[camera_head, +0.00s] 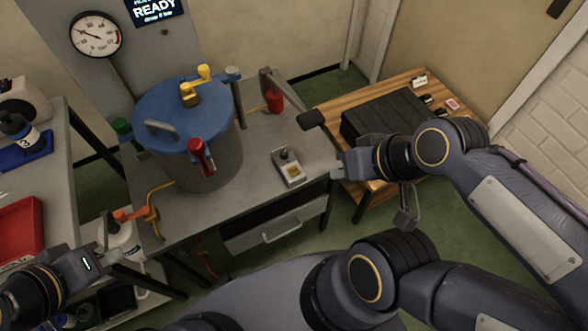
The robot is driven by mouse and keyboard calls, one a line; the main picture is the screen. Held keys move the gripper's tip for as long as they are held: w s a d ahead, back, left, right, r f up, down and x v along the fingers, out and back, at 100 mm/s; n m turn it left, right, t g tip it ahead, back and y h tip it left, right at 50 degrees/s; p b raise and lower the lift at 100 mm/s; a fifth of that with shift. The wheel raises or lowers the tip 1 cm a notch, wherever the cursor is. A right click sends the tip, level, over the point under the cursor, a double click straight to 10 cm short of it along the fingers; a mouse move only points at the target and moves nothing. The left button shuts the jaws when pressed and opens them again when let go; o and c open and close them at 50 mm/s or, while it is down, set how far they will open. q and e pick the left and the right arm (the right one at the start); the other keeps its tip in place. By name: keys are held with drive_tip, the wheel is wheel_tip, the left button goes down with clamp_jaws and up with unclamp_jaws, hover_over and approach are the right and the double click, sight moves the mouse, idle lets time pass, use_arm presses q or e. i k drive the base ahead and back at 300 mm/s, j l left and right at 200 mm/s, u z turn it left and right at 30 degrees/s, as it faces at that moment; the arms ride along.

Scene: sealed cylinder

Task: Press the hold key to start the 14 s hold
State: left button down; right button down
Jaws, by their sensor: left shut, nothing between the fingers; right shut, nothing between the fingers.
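A small grey control box (289,167) with a dark raised part and a yellow label lies on the right part of the grey bench. I cannot read its label or tell for sure that it carries the hold key. The blue-lidded cylinder (190,120) stands upright on the bench to its left. The wall display (154,10) reads READY. My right gripper (337,167) is shut and empty at the bench's right edge, right of the box and apart from it. My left gripper (103,228) is shut and empty at the lower left, near a white bottle (122,240).
A pressure gauge (96,34) hangs on the back panel. The cylinder has a yellow valve (197,86) and a red handle (201,157). A wooden table (330,116) with a black case (383,117) stands at right. A red tray (20,232) lies at left. Bench space before the box is clear.

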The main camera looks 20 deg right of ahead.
sight(293, 170)
drive_tip(key=j+z, duration=0.1)
drive_tip(key=z, duration=0.25)
drive_tip(key=j+z, duration=0.1)
drive_tip(key=z, duration=0.25)
drive_tip(key=i+j+z, duration=0.1)
drive_tip(key=z, duration=0.25)
